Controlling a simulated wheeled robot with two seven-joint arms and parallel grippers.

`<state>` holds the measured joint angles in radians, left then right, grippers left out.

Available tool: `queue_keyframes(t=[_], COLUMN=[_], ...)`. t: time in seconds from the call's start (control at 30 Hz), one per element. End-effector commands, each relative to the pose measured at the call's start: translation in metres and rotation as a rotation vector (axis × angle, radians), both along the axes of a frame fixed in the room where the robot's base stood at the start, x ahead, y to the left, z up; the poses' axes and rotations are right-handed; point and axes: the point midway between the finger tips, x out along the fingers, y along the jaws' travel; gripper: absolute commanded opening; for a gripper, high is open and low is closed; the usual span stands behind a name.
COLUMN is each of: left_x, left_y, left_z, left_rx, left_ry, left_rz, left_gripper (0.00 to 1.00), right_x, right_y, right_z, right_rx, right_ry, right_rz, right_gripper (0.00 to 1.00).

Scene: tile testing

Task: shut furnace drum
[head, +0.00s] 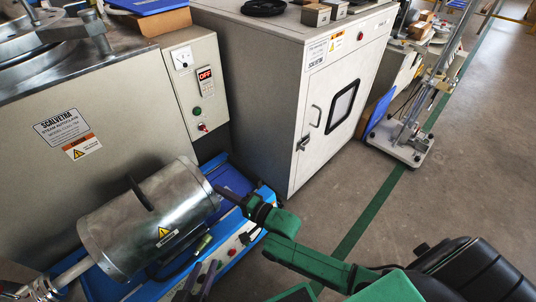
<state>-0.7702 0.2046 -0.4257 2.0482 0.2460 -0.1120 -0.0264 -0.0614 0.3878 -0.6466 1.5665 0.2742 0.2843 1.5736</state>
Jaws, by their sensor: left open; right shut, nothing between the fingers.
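The furnace drum (140,225) is a grey metal cylinder lying on its side at the lower left of the head view, with a yellow warning label and a dark fin-like piece on top. Whether its halves meet fully cannot be told. It sits over a blue furnace base (262,199). My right gripper (222,191) is shut and empty, its tip beside the drum's right end; I cannot tell whether it touches. My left gripper (198,268) is open and empty at the bottom edge, its dark fingers pointing up in front of the drum and over the base front.
A steam autoclave (120,110) and its control box (197,85) stand behind the drum. A large white cabinet (258,95) stands behind the base's right end. A wheeled stand (405,135) is farther right. The floor (440,195) at right is clear.

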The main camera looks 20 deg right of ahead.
Motion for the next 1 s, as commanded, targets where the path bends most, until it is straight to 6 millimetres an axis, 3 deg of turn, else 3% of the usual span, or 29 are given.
queue_keyframes(t=[0.03,0.2,0.4,1.0], left_x=[0.0,0.002,0.002,-0.001], left_y=[0.0,0.003,0.004,0.003], left_z=[0.01,0.024,0.029,0.027], left_rx=[0.004,0.019,0.031,0.031], left_ry=[0.006,0.014,0.023,0.03], left_rz=[-0.003,-0.012,-0.019,-0.025], left_gripper=[0.49,0.49,0.49,0.49], right_x=[-0.007,-0.02,-0.027,-0.03], right_y=[0.016,0.048,0.067,0.073], right_z=[0.005,0.003,0.001,0.0], right_rx=[0.008,0.007,0.003,0.001], right_ry=[0.006,0.004,0.002,0.003], right_rz=[0.008,0.007,0.005,0.008], right_gripper=[0.0,0.0,0.0,0.0])
